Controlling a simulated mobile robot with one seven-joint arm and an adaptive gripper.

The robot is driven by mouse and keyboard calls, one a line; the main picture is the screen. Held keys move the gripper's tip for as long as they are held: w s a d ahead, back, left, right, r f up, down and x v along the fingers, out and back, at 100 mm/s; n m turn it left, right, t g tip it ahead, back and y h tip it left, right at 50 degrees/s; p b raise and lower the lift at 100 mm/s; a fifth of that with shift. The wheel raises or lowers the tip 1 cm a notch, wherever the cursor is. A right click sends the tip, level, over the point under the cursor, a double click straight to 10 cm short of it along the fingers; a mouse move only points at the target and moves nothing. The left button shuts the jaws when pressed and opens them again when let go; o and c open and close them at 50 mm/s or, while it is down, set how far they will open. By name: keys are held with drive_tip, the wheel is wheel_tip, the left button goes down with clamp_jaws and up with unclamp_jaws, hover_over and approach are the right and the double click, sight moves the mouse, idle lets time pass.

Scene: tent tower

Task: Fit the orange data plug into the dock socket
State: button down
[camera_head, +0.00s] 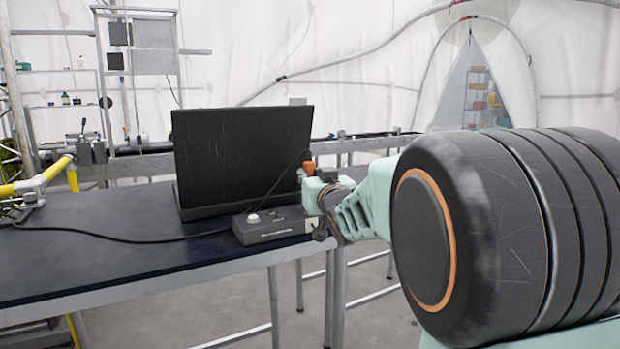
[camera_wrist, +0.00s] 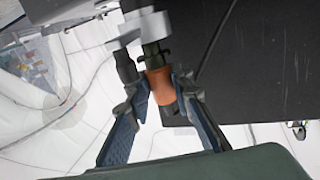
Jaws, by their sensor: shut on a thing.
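A dark green collar and a grey part adjoin the orange body there. A grey dock box (camera_head: 277,226) with a pale round knob lies on the desk, below and left of the plug. The plug is apart from this box. I cannot make out the socket opening in either view.
The black monitor (camera_head: 240,158) stands behind the dock box. A thin black cable arcs from near the plug to the box area; a thicker cable (camera_head: 140,240) runs left across the dark desk (camera_head: 90,262). The desk's left part is mostly clear.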

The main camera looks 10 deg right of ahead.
drive_tip(key=shift+f, duration=0.2)
drive_tip(key=shift+f+b, duration=0.35)
drive_tip(key=shift+b, duration=0.2)
drive_tip(key=shift+f+b, duration=0.45)
drive_tip(key=shift+f, duration=0.05)
drive_tip(key=shift+r, duration=0.1)
drive_tip(key=shift+r, duration=0.45)
drive_tip(key=shift+b, duration=0.3)
idle(1.1)
drive_tip(key=shift+f+b, duration=0.6)
drive_tip(key=shift+b, duration=0.25)
idle(0.5)
